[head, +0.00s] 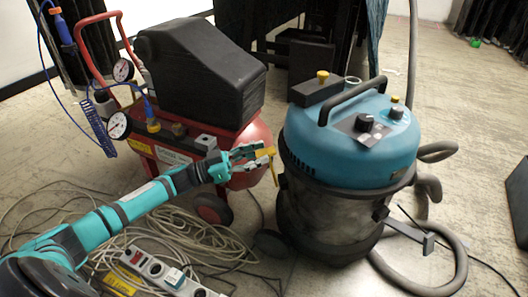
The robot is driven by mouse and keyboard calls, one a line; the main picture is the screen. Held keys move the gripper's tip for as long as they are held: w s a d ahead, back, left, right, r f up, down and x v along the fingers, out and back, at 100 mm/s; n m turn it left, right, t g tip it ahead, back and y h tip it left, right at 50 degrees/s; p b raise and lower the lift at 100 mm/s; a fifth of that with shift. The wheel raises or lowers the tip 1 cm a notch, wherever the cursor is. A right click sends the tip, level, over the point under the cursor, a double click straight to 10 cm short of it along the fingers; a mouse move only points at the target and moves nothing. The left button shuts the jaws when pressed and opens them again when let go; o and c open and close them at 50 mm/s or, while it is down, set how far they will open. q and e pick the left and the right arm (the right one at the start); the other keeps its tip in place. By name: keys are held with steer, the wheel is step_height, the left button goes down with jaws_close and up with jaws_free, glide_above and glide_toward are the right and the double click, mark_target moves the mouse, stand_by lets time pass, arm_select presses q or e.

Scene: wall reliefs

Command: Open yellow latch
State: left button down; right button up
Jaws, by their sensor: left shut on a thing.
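A thin yellow latch (272,168) shows between a teal vacuum cleaner (345,150) and a red compressor (238,165), near the left side of the vacuum's lid. My left gripper (262,154) reaches in from the left and is shut on the yellow latch at its upper part. The fingers hide some of the latch, and I cannot tell how it joins the vacuum. My right gripper is not in view.
A white power strip (164,272) and loose cables (180,225) lie on the floor below my left arm. A grey hose (425,290) curls at the vacuum's right. A black box (311,61) stands behind. Open floor (475,120) shows at the right.

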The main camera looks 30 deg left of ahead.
arm_select(q)
steer(key=s+a+f, duration=0.2)
steer(key=f, duration=0.2)
steer(key=s+a+f+t+h+b, duration=0.1)
steer(key=s+a+f, duration=0.1)
steer(key=a+f, duration=0.1)
steer(key=shift+s+f+t, duration=0.3)
steer(key=shift+f, duration=0.3)
steer(key=shift+d+h, duration=0.1)
steer(key=shift+h, duration=0.2)
steer(key=c, duration=1)
jaws_free()
steer(key=shift+w+d, duration=0.15)
steer(key=shift+w, duration=0.05)
steer(key=shift+o, duration=0.2)
steer(key=shift+r, duration=0.1)
